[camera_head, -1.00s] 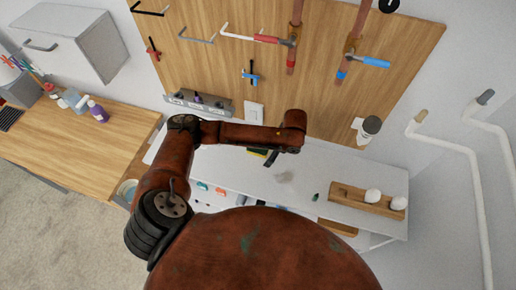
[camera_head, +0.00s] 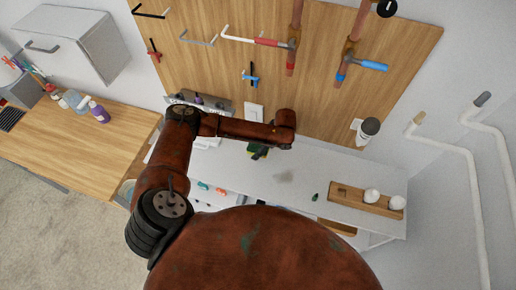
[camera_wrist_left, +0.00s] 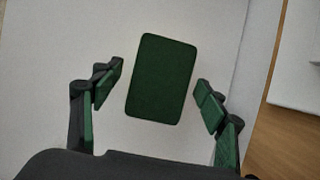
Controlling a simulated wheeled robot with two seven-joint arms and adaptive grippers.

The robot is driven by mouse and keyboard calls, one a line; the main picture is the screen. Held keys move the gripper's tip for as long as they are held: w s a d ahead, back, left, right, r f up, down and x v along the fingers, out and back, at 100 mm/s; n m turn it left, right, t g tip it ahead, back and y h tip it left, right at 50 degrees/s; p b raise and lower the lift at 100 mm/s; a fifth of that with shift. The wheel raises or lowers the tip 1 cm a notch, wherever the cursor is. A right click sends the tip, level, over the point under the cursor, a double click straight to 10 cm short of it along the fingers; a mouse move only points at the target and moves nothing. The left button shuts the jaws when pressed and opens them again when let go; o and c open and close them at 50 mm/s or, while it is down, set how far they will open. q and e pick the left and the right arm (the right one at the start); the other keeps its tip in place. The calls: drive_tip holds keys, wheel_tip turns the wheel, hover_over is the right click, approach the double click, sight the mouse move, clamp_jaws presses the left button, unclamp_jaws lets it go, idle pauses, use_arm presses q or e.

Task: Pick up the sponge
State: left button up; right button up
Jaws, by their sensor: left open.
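The sponge (camera_wrist_left: 161,79) is a dark green rounded rectangle lying on the white surface in the left wrist view. It sits between and slightly ahead of the two fingers of my left gripper (camera_wrist_left: 156,95), which is open with a gap on each side of the sponge. In the head view my left gripper (camera_head: 258,152) is mostly hidden under the end of my arm, above the white worktop (camera_head: 320,180). The sponge cannot be told clearly from the gripper there. My right gripper is not in view.
A wooden holder (camera_head: 345,196) with white round items stands on the worktop's right. Hammers (camera_head: 296,38) hang on the wooden pegboard (camera_head: 220,65) behind. A wooden counter (camera_head: 75,140) with bottles is at left. The worktop between gripper and holder is mostly clear.

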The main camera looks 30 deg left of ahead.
use_arm(q)
drive_tip(key=c, duration=0.8)
drive_tip(key=shift+r, duration=0.15)
drive_tip(key=shift+r, duration=0.5)
drive_tip(key=s+d+r+b, duration=0.1)
drive_tip(key=s+d+r, duration=0.7)
drive_tip(key=s+r, duration=0.3)
drive_tip(key=shift+s+r, duration=0.3)
drive_tip(key=shift+r, duration=0.1)
drive_tip(key=shift+o, duration=0.5)
